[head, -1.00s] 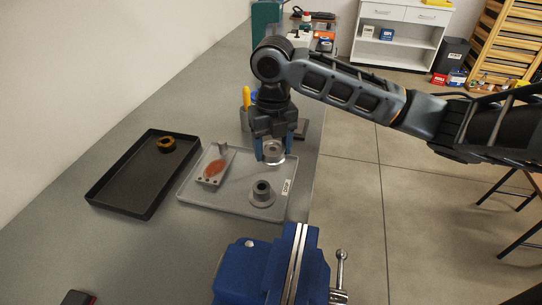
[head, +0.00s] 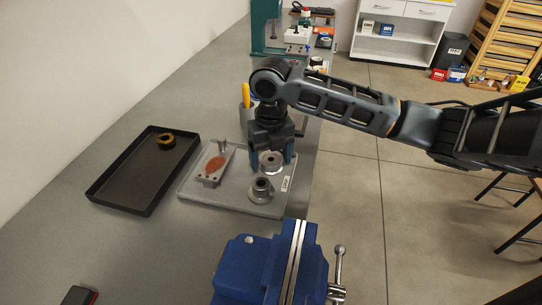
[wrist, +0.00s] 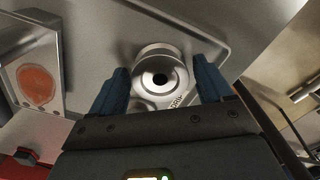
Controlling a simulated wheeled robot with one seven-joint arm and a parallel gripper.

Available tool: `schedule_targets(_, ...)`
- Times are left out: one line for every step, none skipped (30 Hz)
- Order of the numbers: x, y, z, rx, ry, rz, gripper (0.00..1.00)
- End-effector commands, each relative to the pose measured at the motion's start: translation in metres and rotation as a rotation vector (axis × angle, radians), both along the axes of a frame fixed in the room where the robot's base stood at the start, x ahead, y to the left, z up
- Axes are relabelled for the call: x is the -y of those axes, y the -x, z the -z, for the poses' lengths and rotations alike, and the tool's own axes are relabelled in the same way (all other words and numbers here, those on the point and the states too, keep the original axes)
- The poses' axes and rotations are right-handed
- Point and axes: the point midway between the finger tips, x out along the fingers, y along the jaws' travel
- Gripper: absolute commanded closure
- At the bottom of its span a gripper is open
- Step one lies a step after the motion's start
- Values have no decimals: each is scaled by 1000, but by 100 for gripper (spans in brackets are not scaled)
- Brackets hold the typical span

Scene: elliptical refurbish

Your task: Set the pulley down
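The pulley (head: 271,161), a round metallic piece with a centre hole, rests on the grey tray (head: 228,201), close behind a grey flanged hub (head: 261,189). My gripper (head: 272,160) is over it, with one blue finger on each side. The fingers stand wider than the pulley, so the gripper is open around it. In the wrist view the pulley (wrist: 160,74) sits between the spread fingers (wrist: 162,85), with its dark hole facing the camera. Whether a finger still touches its rim is hard to tell.
A grey bracket with an orange oval face (head: 215,165) stands left on the tray. A black tray (head: 130,180) holds a brownish-yellow ring (head: 166,141). A blue vise (head: 262,270) stands in front. The bench edge is close on the right.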

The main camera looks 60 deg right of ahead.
Motion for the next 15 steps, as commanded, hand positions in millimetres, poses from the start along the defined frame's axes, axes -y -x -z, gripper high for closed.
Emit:
schedule_targets(0,0,0,0,0,0,16)
schedule_targets(0,0,0,0,0,0,13)
schedule_targets(0,0,0,0,0,0,12)
schedule_targets(0,0,0,0,0,0,12)
schedule_targets(0,0,0,0,0,0,12)
schedule_targets(0,0,0,0,0,0,12)
schedule_targets(0,0,0,0,0,0,12)
schedule_targets(0,0,0,0,0,0,12)
schedule_targets(0,0,-1,0,0,0,12)
schedule_targets(0,0,-2,0,0,0,12)
schedule_targets(0,0,-3,0,0,0,12)
schedule_targets(0,0,-5,0,0,0,12)
schedule_targets(0,0,-6,1,1,0,12)
schedule_targets(0,-1,-9,3,1,0,12)
schedule_targets(1,-1,-14,3,1,-1,12)
